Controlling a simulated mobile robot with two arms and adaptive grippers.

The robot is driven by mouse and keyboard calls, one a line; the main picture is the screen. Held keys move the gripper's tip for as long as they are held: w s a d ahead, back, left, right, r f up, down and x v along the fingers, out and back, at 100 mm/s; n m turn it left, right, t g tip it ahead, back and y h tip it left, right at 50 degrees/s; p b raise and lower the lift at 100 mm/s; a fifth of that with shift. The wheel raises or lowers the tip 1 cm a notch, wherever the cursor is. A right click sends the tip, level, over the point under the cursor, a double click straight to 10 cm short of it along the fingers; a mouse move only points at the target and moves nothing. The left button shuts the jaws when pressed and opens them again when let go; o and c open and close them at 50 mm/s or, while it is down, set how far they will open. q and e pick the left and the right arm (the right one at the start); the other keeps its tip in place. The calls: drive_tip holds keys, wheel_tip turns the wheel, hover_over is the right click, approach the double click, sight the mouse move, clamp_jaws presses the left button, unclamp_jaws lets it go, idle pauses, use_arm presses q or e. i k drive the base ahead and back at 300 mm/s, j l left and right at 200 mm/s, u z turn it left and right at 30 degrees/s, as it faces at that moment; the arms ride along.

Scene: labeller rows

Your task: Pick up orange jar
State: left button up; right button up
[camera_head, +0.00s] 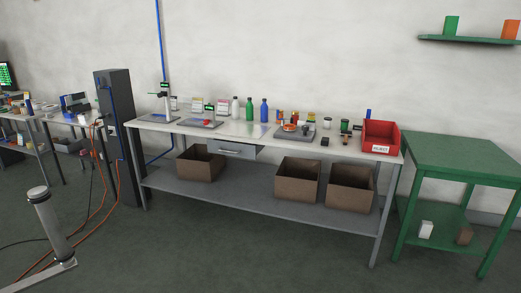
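An orange jar-like container (510,29) stands on the green wall shelf (470,40) at the upper right, beside a green container (451,25). Small jars with orange or red colouring (280,117) also stand in a row at the back of the long workbench (230,134). A low orange item (290,127) sits on a grey scale-like device on the bench. They are too small to tell which is a jar. Neither of my grippers is in view.
A red bin (381,137) stands at the bench's right end. Coloured bottles (249,109) stand at the back. Brown boxes (298,181) fill part of the lower shelf. A green table (460,157) is at right.

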sight(281, 112)
drive_tip(key=i+z, duration=0.3)
drive_tip(key=i, duration=0.95)
drive_tip(key=i+j+u, duration=0.15)
drive_tip(key=i+u, duration=0.35)
drive_tip(key=i, duration=0.25)
drive_tip(key=i+l+u, duration=0.2)
drive_tip(key=i+u, duration=0.25)
drive_tip(key=i, duration=0.3)
